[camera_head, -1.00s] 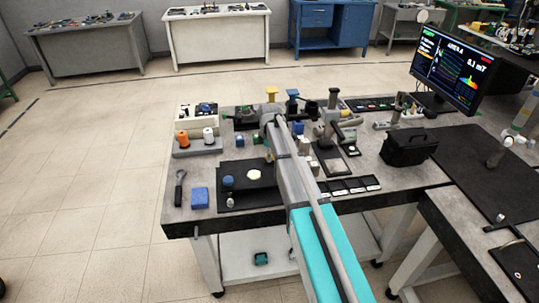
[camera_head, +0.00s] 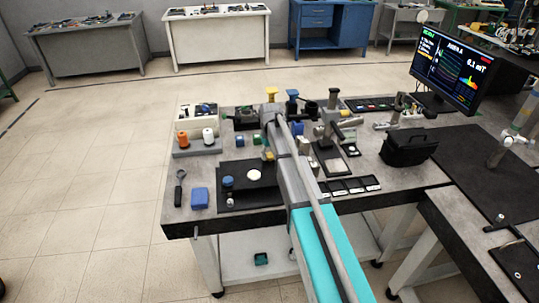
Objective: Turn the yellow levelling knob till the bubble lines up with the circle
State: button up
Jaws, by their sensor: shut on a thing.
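The yellow levelling knob (camera_head: 268,156) shows as a small yellow patch at the far right of a black plate (camera_head: 236,201), beside my arm. A pale round disc (camera_head: 254,174) lies on this plate, with a blue knob (camera_head: 227,182) to its left. The bubble and circle are too small to make out. My gripper (camera_head: 269,149) points down at the yellow knob and is shut on it. My arm's links hide part of the gripper and the plate's right side.
A blue block (camera_head: 199,198) and a dark-handled tool (camera_head: 179,188) lie left of the plate. Orange and white spools (camera_head: 183,139) stand behind. A black bag (camera_head: 407,147) and a monitor (camera_head: 451,68) are at right. Several posts and mounts crowd the back of the table.

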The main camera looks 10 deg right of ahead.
jog(key=m, duration=0.5)
jog(key=shift+m, duration=0.3)
jog(key=shift+d+m, duration=0.1)
jog(key=shift+m, duration=2.2)
jog(key=o, duration=1.1)
jog(key=shift+f, duration=0.1)
jog(key=shift+o, duration=0.2)
jog(key=shift+n, duration=0.5)
